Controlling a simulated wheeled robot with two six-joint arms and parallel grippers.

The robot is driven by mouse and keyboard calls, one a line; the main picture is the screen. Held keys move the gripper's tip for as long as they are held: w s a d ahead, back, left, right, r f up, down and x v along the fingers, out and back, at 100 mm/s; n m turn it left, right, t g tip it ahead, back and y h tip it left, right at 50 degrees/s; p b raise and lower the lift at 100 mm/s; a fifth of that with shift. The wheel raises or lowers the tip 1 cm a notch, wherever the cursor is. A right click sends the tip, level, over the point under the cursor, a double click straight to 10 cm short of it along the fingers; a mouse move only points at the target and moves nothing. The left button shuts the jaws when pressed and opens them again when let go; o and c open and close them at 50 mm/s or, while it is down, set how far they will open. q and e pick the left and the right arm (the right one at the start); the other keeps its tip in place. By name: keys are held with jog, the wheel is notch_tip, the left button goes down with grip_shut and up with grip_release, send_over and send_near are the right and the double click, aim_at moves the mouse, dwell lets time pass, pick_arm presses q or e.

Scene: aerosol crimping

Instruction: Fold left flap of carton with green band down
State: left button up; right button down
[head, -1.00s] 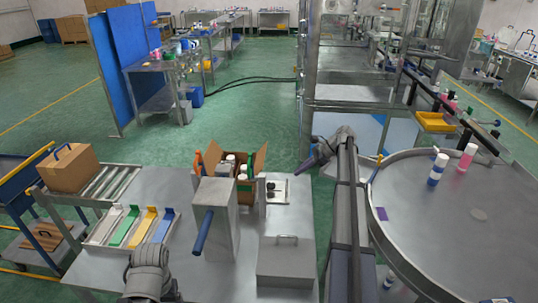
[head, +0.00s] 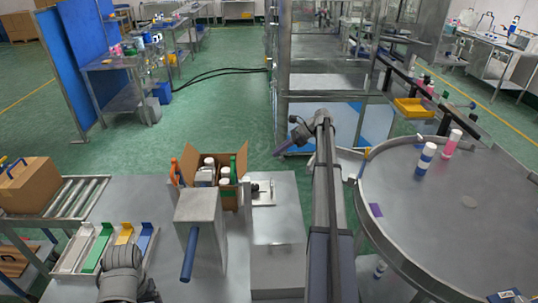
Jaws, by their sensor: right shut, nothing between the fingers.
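An open brown carton (head: 229,196) stands on the steel table, holding several white bottles (head: 210,163). Its flaps (head: 232,150) stand up around the opening; the left flap is partly hidden. An orange item shows at its left side and a green one at its right; I cannot make out a green band. My right gripper (head: 283,151) is shut and empty, pointing down-left in the air, to the right of the carton and apart from it. Part of my left arm shows at the bottom left; its gripper is not visible.
A steel block with a blue handle (head: 189,252) stands in front of the carton and hides its lower part. A tray with coloured strips (head: 99,248) lies to the left. A steel box (head: 277,270) stands at front right. A round table (head: 440,220) with bottles is at the right.

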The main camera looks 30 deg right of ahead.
aim_at(241, 161)
pick_arm(q)
jog(key=shift+f+b, duration=1.15)
jog(key=shift+f, duration=0.5)
pick_arm(e)
jog(key=w+a+f, duration=0.3)
jog(key=w+a, duration=0.2)
jog(key=a, duration=0.3)
jog(key=shift+f, duration=0.15)
jog(key=shift+a, duration=0.1)
jog(key=shift+w, duration=0.15)
